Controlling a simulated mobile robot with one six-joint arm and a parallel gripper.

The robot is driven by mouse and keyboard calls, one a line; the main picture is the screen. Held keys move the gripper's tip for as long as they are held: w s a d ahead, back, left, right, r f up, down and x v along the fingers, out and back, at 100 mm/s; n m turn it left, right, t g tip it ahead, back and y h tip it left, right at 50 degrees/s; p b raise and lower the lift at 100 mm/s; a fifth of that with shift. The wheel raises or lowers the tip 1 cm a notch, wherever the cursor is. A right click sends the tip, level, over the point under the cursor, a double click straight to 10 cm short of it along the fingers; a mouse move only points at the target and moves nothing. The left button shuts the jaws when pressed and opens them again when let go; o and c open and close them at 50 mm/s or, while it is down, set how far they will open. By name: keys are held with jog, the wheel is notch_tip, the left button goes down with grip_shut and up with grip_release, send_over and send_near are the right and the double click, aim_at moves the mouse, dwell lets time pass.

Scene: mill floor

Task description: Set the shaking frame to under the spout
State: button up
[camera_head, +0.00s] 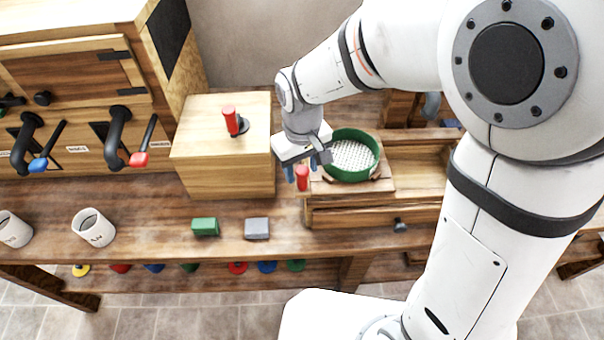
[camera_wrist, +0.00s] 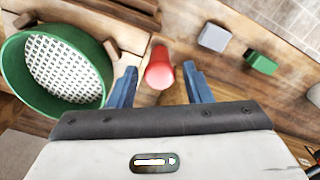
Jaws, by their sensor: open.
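A round green-rimmed sieve (camera_head: 350,155) with a white mesh sits on a wooden carriage (camera_head: 378,186), which looks like the shaking frame, on a wooden rail bed (camera_head: 350,216). An upright red handle (camera_head: 302,178) stands at the carriage's left end. My gripper (camera_head: 303,172) is over this handle, open, with blue fingers. In the wrist view the red handle (camera_wrist: 159,74) shows between the open fingers (camera_wrist: 160,84), with a gap on each side; the sieve (camera_wrist: 55,68) is to the left. Black spouts with a blue lever (camera_head: 38,165) and a red lever (camera_head: 138,159) are on the cabinet at left.
A wooden box (camera_head: 222,160) with another red handle (camera_head: 231,120) stands left of my gripper. A green block (camera_head: 205,227), a grey block (camera_head: 257,228) and white cups (camera_head: 93,228) are on the bench front. My arm hides the right side.

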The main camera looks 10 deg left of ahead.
aim_at(302, 179)
jog(key=shift+f, duration=2.05)
jog(key=shift+c, duration=0.5)
grip_shut()
